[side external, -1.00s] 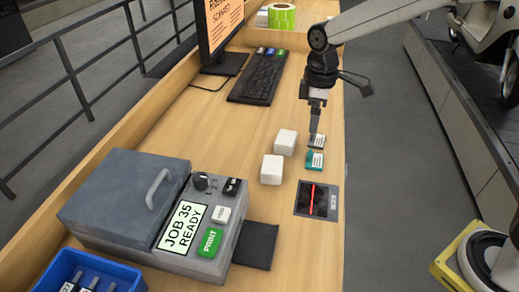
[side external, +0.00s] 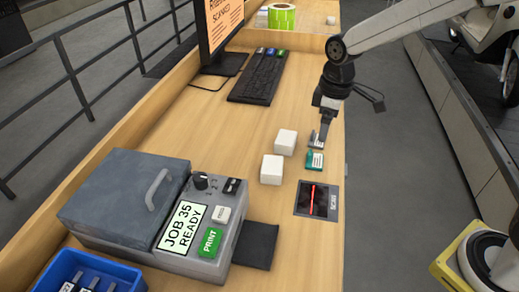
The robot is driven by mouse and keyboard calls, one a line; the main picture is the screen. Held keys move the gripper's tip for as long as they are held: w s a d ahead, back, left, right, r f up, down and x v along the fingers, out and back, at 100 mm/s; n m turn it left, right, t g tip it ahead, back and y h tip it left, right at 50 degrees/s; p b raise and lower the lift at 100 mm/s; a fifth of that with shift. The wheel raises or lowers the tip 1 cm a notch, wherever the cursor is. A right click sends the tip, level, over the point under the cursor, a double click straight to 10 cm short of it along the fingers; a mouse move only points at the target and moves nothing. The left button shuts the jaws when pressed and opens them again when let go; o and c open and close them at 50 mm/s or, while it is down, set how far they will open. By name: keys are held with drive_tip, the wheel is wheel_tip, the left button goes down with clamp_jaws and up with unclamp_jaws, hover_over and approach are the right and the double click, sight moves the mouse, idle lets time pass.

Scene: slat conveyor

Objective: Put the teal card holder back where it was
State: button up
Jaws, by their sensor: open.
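The teal card holder (side external: 315,160) lies on the wooden bench with a white label on top, just behind the scanner window (side external: 317,200) and right of the front white box (side external: 272,169). My gripper (side external: 319,143) is open and low over the bench, just behind the teal holder. A dark card holder (side external: 313,141) with a pale label sits right at my fingertips and is partly hidden by them. I cannot tell whether the fingers touch it. Nothing is seen lifted.
A second white box (side external: 286,141) stands left of my gripper. A keyboard (side external: 258,78) and a monitor (side external: 220,30) are farther back. A grey printer (side external: 125,200) and a blue bin (side external: 75,265) fill the front left. The bench's right edge is close to my gripper.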

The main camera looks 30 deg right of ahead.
drive_tip(key=s+d+f+m+t, duration=0.1)
drive_tip(key=s+d+f+m, duration=0.1)
drive_tip(key=s, duration=0.4)
drive_tip(key=s+d+f+m+t, duration=0.1)
drive_tip(key=s+d+f+m, duration=0.1)
drive_tip(key=s+m, duration=0.3)
drive_tip(key=shift+s+d+f, duration=0.15)
drive_tip(key=shift+s+f, duration=0.6)
drive_tip(key=shift+s, duration=0.15)
